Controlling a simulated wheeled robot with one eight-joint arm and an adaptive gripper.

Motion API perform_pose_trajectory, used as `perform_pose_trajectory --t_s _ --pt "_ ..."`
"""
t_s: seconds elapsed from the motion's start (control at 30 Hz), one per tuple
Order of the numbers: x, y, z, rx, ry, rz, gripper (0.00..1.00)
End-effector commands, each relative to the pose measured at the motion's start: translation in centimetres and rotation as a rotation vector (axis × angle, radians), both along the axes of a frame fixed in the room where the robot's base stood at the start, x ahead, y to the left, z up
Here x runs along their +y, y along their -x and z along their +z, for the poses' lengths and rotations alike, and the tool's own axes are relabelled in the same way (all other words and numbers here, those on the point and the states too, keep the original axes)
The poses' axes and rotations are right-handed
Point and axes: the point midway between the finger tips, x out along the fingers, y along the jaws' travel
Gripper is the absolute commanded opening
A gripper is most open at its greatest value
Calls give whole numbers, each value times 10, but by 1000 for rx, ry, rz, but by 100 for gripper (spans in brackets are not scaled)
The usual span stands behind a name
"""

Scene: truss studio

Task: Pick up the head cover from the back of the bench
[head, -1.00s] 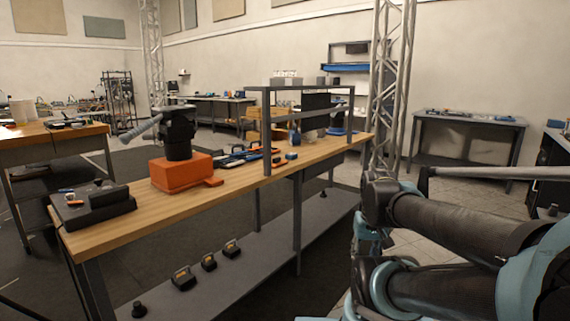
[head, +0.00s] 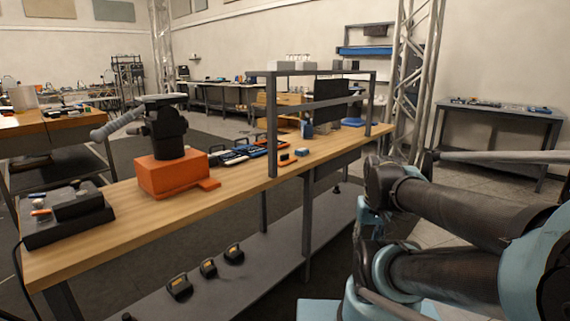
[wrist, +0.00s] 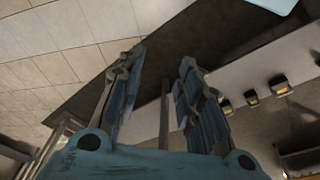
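The wooden-topped bench (head: 130,228) runs from the near left to the back right in the head view. No head cover can be told apart for sure among the small items on it. Several small blue, black and orange items (head: 238,153) lie along its back part, behind the orange block. My gripper (wrist: 163,56) shows in the wrist view with its two fingers apart and nothing between them. It is away from the bench top, with the floor and a grey shelf beyond it. My arm fills the right of the head view, and the gripper's fingers are not clear there.
An orange block (head: 168,178) carries a black jointed device (head: 165,135). A dark box (head: 68,214) sits at the bench's left end. A grey frame (head: 272,128) stands on the bench. Black handled items (head: 180,287) lie on the lower shelf. A truss (head: 428,85) rises behind.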

Motion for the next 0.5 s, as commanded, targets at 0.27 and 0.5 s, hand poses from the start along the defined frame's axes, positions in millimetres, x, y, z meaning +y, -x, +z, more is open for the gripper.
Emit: perform_pose_trajectory --t_s 0.27,0.5 --pt "14 -8 10 -28 -48 50 70" --pt "54 -58 28 -97 -189 202 70"
